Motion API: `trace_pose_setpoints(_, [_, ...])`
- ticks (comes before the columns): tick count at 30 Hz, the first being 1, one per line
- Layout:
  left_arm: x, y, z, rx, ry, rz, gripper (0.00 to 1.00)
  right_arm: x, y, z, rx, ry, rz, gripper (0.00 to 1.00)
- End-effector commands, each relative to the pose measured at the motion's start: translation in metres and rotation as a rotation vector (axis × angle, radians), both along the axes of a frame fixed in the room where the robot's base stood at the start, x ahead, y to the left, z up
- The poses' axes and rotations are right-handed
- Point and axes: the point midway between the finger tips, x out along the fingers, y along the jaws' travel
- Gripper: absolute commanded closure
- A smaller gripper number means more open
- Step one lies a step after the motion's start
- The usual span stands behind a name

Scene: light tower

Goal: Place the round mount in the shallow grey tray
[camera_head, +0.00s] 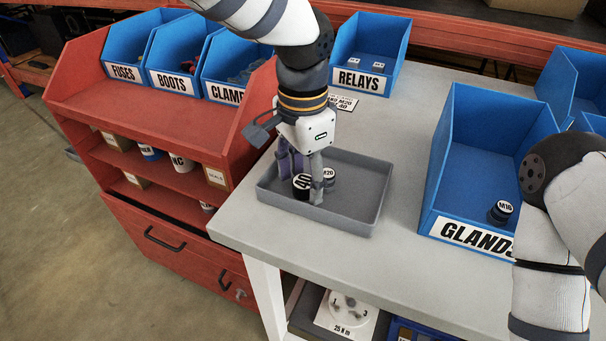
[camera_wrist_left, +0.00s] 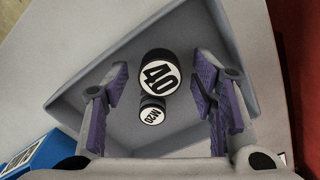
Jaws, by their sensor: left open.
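The shallow grey tray (camera_head: 350,218) sits on the near left part of the table. A round black piece with a white top marked 40 (camera_head: 301,182), which looks like the round mount, stands in it; it also shows in the left wrist view (camera_wrist_left: 160,75). A smaller black cylinder marked M20 (camera_head: 329,176) stands beside it, also in the wrist view (camera_wrist_left: 151,112). My left gripper (camera_head: 304,187) points down into the tray. Its purple-padded fingers are open, one on each side of the 40 piece, with gaps showing in the wrist view. My right gripper is out of view.
A blue GLANDS bin (camera_head: 463,232) holding a black cap marked M16 (camera_head: 501,211) stands right of the tray. A blue RELAYS bin (camera_head: 369,50) and a printed card (camera_head: 342,102) lie behind. A red shelf unit (camera_head: 150,95) with blue bins stands left. Table between tray and GLANDS bin is clear.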

Motion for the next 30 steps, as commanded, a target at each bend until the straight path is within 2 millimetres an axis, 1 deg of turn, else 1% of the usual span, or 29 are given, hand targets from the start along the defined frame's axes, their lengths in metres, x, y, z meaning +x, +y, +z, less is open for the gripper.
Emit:
trace_pose_setpoints(2, [0.000, 0.000, 0.004, -0.001, -0.001, 0.000, 0.48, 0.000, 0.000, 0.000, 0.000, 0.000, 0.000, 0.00])
trace_pose_setpoints(4, [0.001, 0.000, 0.014, -0.002, -0.004, 0.001, 0.48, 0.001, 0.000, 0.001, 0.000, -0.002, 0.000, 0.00])
trace_pose_setpoints(5, [0.001, 0.000, 0.021, -0.001, -0.005, 0.001, 0.48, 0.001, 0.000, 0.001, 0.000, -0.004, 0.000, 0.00])
trace_pose_setpoints(9, [0.001, 0.000, 0.061, -0.002, -0.007, 0.002, 0.48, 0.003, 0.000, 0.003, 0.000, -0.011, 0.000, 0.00])
trace_pose_setpoints(12, [0.001, 0.000, 0.087, -0.001, -0.005, 0.000, 0.48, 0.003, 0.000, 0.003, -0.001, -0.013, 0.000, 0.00])
trace_pose_setpoints(16, [0.001, 0.000, 0.111, -0.001, -0.002, 0.001, 0.48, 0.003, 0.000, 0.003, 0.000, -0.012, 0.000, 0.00])
trace_pose_setpoints(18, [0.000, 0.000, 0.119, -0.001, -0.001, 0.001, 0.48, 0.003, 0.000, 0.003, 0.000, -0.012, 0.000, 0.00])
trace_pose_setpoints(21, [0.000, 0.000, 0.124, 0.000, 0.002, 0.000, 0.48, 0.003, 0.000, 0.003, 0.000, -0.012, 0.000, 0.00])
trace_pose_setpoints(30, [0.000, 0.000, 0.124, 0.000, 0.002, 0.000, 0.48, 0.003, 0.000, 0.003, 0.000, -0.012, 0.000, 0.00])
